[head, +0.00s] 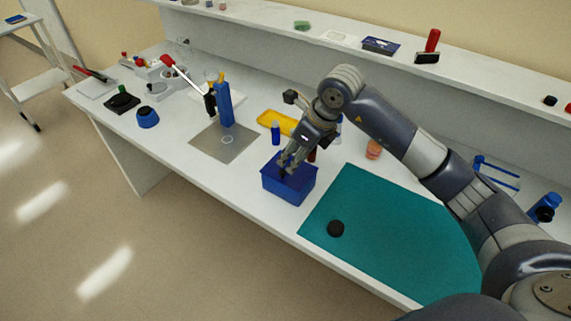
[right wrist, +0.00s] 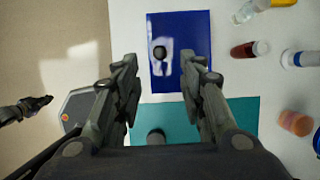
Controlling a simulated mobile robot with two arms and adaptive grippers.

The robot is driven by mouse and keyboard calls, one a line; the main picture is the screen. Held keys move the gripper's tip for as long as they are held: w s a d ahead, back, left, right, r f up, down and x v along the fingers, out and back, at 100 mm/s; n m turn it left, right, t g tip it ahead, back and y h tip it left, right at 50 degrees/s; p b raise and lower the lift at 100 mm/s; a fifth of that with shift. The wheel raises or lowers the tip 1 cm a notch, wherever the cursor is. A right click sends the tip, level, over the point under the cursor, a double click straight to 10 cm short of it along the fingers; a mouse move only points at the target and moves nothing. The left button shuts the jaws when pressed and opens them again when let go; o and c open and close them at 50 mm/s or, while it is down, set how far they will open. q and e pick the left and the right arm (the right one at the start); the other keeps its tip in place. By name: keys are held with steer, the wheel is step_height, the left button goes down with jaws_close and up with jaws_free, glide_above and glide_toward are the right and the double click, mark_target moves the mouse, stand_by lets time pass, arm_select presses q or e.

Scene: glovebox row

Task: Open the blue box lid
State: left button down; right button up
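The blue box (head: 284,190) stands on the white bench, left of the teal mat. Its blue lid (right wrist: 192,35) is on top, with a small black knob (right wrist: 159,52), in the right wrist view. My right gripper (head: 291,168) is over the box in the head view and hides part of the lid. In the right wrist view its fingers (right wrist: 158,72) are spread apart, the knob showing between and beyond their tips; nothing is held. My left gripper (right wrist: 38,104) seems to show at the left edge of the right wrist view, small and dark; its opening is unclear.
The teal mat (head: 400,225) has a black round piece (head: 336,228) on it. Behind the box are a blue bottle (head: 276,133) and a yellow tray (head: 270,119).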

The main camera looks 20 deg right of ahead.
mark_target(283, 171)
steer(key=p+x, duration=0.1)
steer(key=x, duration=0.6)
steer(key=shift+r, duration=0.1)
jaws_close()
